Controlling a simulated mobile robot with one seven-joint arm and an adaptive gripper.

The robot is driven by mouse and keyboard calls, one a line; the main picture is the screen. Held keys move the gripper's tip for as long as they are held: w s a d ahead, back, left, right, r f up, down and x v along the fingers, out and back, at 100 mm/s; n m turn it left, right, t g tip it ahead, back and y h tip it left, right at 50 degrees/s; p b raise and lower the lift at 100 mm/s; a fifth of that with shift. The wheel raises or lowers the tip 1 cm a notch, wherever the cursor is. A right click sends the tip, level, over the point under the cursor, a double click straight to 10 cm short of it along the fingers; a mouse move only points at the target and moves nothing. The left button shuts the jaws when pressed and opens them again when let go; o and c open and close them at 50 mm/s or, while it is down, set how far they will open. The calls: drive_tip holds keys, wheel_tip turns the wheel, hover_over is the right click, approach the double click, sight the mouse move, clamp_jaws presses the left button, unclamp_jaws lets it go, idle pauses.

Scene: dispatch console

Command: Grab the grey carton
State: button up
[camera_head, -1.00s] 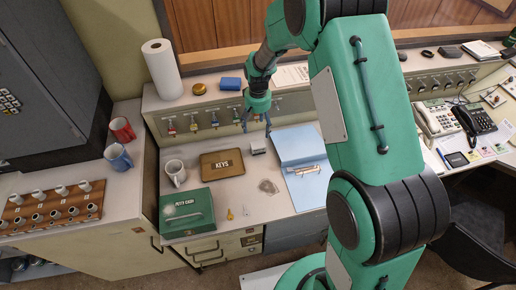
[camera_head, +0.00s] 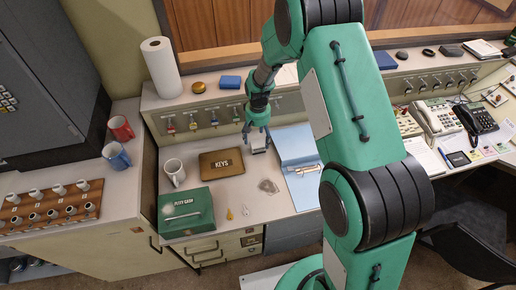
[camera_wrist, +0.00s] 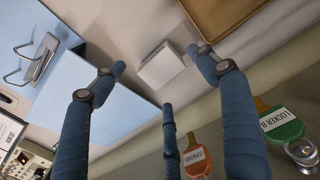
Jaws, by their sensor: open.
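The grey carton (camera_head: 258,147) is a small, pale box standing on the desk between the keys tray (camera_head: 221,163) and the blue folder (camera_head: 297,147). My gripper (camera_head: 257,138) is open above and around the carton in the head view, with its fingers partly covering it. In the wrist view the carton (camera_wrist: 160,66) lies between and just beyond the spread blue fingertips of my gripper (camera_wrist: 158,80). A gap shows on each side, and no finger visibly grips it.
Key hooks with coloured tags (camera_wrist: 195,162) line the panel close behind my gripper. Bare desk shows in front of the tray.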

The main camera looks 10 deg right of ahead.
sight(258, 144)
drive_tip(key=shift+f, duration=0.15)
drive_tip(key=shift+w+f+b, duration=0.15)
drive_tip(key=shift+f+b, duration=0.55)
drive_tip(key=shift+f, duration=1.9)
drive_tip(key=c, duration=1.5)
